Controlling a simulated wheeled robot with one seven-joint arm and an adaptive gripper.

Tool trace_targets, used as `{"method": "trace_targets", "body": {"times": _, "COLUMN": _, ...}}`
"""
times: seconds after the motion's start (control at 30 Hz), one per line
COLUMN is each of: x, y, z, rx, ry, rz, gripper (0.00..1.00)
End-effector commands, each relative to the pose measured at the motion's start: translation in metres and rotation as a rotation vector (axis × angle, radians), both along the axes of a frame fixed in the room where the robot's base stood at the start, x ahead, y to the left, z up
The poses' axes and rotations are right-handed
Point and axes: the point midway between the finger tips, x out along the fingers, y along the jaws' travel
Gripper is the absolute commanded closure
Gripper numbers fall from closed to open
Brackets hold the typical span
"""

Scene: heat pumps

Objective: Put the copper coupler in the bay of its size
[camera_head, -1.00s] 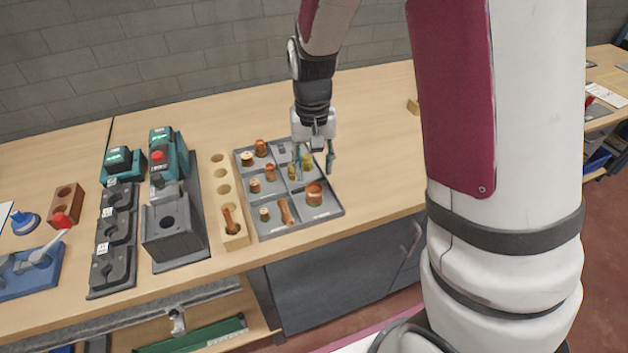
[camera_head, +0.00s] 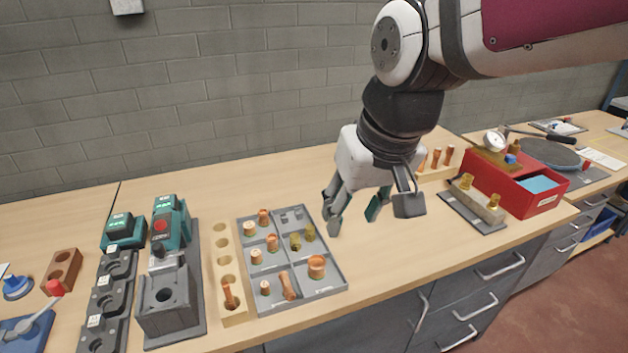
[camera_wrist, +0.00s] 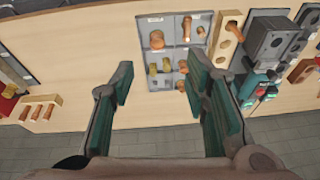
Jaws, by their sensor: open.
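A grey divided tray (camera_head: 335,281) on the bench holds several copper fittings and some brass ones in its bays. A wide copper coupler (camera_head: 317,267) stands in the front right bay; it also shows in the wrist view (camera_wrist: 157,40). Smaller copper pieces (camera_head: 263,216) stand in the left bays, and a long copper piece (camera_head: 288,287) leans in the front middle. Brass fittings (camera_head: 302,239) are in the right middle bay. I cannot tell which copper piece is the task's coupler. My gripper (camera_head: 353,215) is open and empty, above the bench right of the tray.
A wooden block with holes (camera_head: 224,262) stands left of the tray, with a copper piece in one hole. A grey press-tool stand (camera_head: 170,305) and chargers are further left. A red box (camera_head: 515,185) and a brass manifold (camera_head: 480,203) stand right. Bench between is clear.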

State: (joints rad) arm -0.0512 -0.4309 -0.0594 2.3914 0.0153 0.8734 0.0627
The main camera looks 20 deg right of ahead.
Motion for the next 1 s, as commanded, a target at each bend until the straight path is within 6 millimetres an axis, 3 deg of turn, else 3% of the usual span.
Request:
{"method": "trace_targets", "body": {"times": 0.1, "x": -0.032, "y": -0.001, "z": 0.012, "rx": -0.026, "ry": -0.066, "rz": 0.029, "gripper": 0.58}}
{"method": "trace_targets", "body": {"times": 0.3, "x": -0.062, "y": -0.003, "z": 0.017, "rx": -0.062, "ry": -0.126, "rz": 0.059, "gripper": 0.58}}
{"method": "trace_targets", "body": {"times": 1.0, "x": -0.068, "y": -0.003, "z": 0.017, "rx": -0.071, "ry": -0.137, "rz": 0.065, "gripper": 0.58}}
